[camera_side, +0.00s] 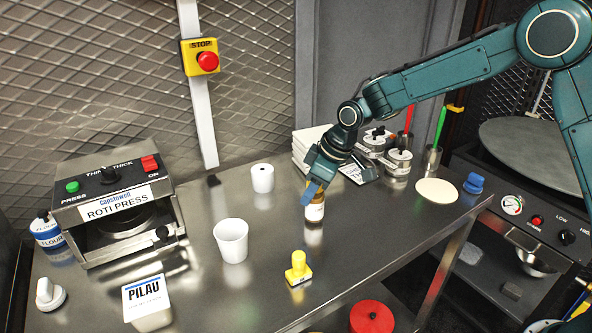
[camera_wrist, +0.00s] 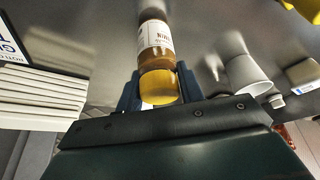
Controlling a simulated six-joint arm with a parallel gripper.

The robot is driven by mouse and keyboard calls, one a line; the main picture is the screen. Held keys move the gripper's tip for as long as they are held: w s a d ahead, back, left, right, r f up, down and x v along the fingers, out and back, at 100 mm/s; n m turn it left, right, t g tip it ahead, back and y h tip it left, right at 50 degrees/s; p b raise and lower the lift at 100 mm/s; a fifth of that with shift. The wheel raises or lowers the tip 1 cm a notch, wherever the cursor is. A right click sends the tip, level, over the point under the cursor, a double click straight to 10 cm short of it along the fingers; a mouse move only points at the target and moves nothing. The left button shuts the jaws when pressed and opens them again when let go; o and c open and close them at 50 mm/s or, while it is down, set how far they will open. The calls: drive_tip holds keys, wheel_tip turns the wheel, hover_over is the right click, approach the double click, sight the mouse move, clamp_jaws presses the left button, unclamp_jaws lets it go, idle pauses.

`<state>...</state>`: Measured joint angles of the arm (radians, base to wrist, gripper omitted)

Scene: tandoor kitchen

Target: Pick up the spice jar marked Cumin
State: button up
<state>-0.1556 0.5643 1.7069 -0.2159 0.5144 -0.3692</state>
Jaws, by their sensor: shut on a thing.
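A small brown spice jar with a white label (camera_side: 314,212) is at the middle of the steel counter, upright. My gripper (camera_side: 313,194) comes down on it from above and is shut around its top. In the wrist view the jar (camera_wrist: 154,36) shows its label, with small upside-down lettering that looks like Cumin but is hard to read. Its yellow lid (camera_wrist: 160,87) sits between my two dark blue fingers (camera_wrist: 155,92). I cannot tell whether the jar's base touches the counter.
A white cup (camera_side: 231,242) and yellow stamp-like block (camera_side: 298,268) stand in front. A white roll (camera_side: 262,179) stands behind left. White stacked boxes (camera_side: 305,146) and metal tins (camera_side: 398,162) are behind. The roti press (camera_side: 120,205) is at left. Counter around the jar is clear.

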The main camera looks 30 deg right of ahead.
wheel_tip(320, 180, up, 20)
drive_tip(key=shift+f, duration=0.25)
idle(0.3)
idle(0.5)
